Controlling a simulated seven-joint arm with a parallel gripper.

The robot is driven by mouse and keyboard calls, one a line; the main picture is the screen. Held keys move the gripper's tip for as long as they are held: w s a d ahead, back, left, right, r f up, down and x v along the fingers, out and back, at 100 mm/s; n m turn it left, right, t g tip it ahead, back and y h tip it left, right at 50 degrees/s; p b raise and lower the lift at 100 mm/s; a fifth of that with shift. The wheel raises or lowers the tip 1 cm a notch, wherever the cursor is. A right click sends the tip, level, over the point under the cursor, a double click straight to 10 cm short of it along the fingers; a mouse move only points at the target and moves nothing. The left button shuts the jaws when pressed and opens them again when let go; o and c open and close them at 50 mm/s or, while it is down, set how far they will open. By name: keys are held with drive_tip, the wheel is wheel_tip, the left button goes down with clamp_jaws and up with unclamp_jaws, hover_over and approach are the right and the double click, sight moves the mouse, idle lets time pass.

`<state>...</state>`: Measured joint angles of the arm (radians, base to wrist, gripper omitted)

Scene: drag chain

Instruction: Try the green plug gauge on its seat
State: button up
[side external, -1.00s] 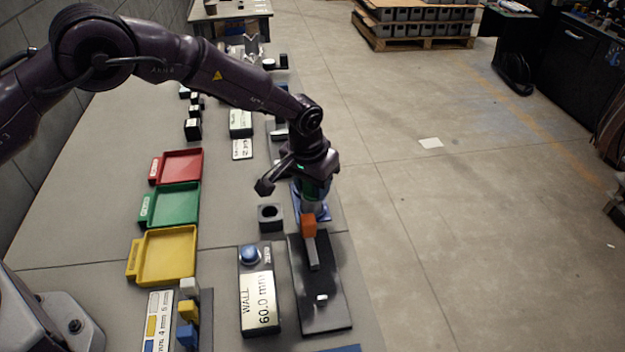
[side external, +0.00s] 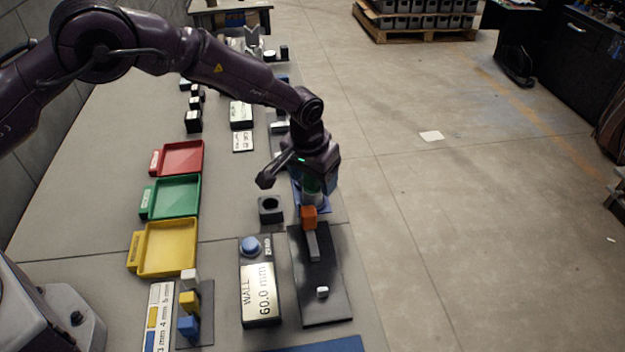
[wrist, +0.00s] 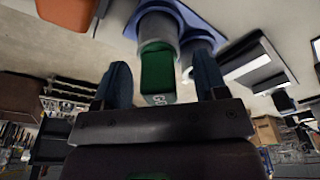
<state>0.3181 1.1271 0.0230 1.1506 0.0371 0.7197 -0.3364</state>
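The green plug gauge (wrist: 158,75), with white lettering on its end, stands between my gripper's two blue fingers in the wrist view. Gaps show on both sides of it, so my gripper (wrist: 163,70) looks open around it. Its lower end meets a grey round part (wrist: 157,28) on a blue base (wrist: 193,12); how deep it sits is hidden. In the side external view the green gauge (side external: 311,184) shows partly under my gripper (side external: 315,188), above the pale grey round part and the blue base (side external: 325,205).
An orange block (side external: 309,215) on a grey bar stands close in front, on a dark plate (side external: 318,285). A dark block with a hole (side external: 270,208) is just left.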

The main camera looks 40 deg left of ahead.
sight(307, 190)
wheel_tip(307, 190, up, 13)
drive_tip(key=s, duration=0.2)
idle(0.5)
